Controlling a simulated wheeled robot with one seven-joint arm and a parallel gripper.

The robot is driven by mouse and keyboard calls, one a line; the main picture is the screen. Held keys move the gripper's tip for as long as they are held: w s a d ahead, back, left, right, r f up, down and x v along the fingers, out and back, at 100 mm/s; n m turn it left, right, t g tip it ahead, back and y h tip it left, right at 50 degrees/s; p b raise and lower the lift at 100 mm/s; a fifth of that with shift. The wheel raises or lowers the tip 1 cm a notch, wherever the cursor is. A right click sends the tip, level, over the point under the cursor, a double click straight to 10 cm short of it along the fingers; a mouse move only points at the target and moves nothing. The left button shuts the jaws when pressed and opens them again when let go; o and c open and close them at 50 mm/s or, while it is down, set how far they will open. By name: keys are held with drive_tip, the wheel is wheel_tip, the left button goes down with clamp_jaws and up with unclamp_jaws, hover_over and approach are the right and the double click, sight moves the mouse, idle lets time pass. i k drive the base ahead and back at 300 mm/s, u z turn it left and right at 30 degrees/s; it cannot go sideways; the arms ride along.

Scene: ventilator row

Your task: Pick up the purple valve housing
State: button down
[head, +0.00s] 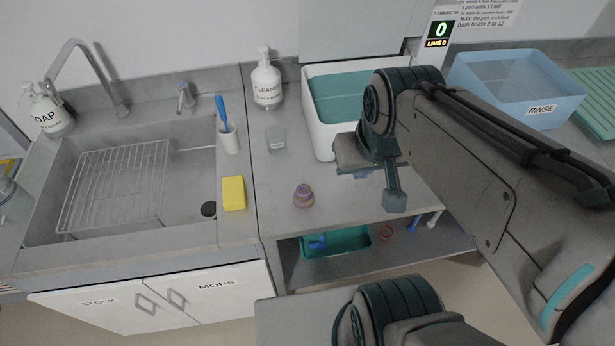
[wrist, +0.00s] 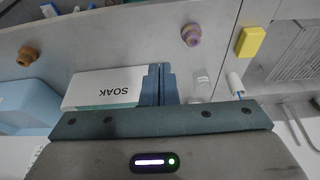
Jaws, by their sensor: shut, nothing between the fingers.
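The purple valve housing (head: 303,196) is a small stepped round part with an orange-brown band. It stands on the grey counter between the yellow sponge and my arm, and it also shows in the wrist view (wrist: 191,34) near the top. My gripper (head: 395,200) is above the counter to the right of the housing, apart from it. In the wrist view its fingers (wrist: 157,84) are together with nothing between them.
A yellow sponge (head: 233,193) and a clear cup (head: 276,138) are near the housing. The white SOAK bath (head: 322,142) stands behind. A sink with a rack (head: 115,185) is at left, a blue RINSE bin (head: 520,95) at right. A brown part (wrist: 27,56) shows in the wrist view.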

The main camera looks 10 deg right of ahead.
sight(302, 197)
drive_tip(key=z, duration=1.95)
drive_tip(key=k, duration=0.95)
drive_tip(key=u, duration=1.45)
drive_tip(key=i, duration=0.5)
drive_tip(key=z, duration=0.05)
